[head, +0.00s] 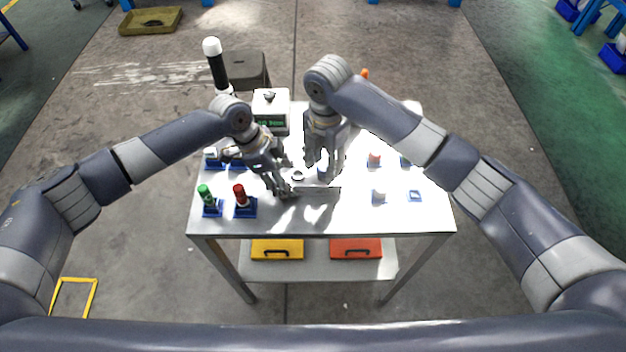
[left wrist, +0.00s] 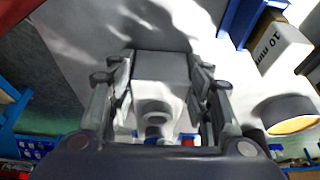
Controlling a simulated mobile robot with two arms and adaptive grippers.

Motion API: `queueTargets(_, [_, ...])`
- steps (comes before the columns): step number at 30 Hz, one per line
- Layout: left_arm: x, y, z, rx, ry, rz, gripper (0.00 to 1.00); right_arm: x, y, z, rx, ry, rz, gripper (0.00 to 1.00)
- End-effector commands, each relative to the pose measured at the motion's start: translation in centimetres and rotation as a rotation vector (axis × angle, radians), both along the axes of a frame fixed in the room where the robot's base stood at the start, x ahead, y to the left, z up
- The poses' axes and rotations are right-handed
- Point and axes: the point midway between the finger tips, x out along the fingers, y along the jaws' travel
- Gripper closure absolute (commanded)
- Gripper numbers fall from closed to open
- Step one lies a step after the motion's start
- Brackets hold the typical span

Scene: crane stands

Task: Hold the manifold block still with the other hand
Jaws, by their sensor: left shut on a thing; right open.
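The manifold block (left wrist: 165,70) is a grey block with a round port on the side towards the camera. In the left wrist view it lies between the two fingers of my left gripper (left wrist: 158,95), which is shut on it. In the head view the block (head: 315,183) is pale and partly hidden near the middle of the table. My left gripper (head: 283,187) is at its left side. My right gripper (head: 325,168) is open and points down over the block from behind. I cannot tell whether its fingers touch the block.
The white table (head: 340,222) holds a green-topped item (head: 205,194) and a red-topped item (head: 240,195) in blue holders at the left. A white-topped box (head: 270,104) stands at the back. Small items sit at the right. The front strip of the table is clear.

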Motion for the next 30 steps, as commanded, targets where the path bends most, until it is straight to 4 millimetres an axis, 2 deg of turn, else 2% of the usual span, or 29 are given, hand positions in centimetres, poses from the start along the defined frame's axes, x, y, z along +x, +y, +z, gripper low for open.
queueTargets(9, [-0.1, 0.09, -0.15, 0.003, 0.003, 0.0, 0.87, -0.07, 0.05, -0.06, 0.001, 0.002, -0.347, 0.59])
queueTargets(17, [-0.1, 0.09, -0.15, 0.003, 0.003, 0.0, 0.87, -0.03, 0.04, -0.02, 0.001, 0.001, -0.488, 0.59])
queueTargets(24, [-0.1, 0.08, -0.15, 0.003, 0.003, 0.0, 0.87, -0.06, 0.06, -0.02, 0.001, 0.001, -0.783, 0.59])
queueTargets(30, [-0.1, 0.08, -0.15, 0.003, 0.003, 0.0, 0.87, -0.05, 0.03, -0.03, 0.001, 0.001, -0.891, 0.59])
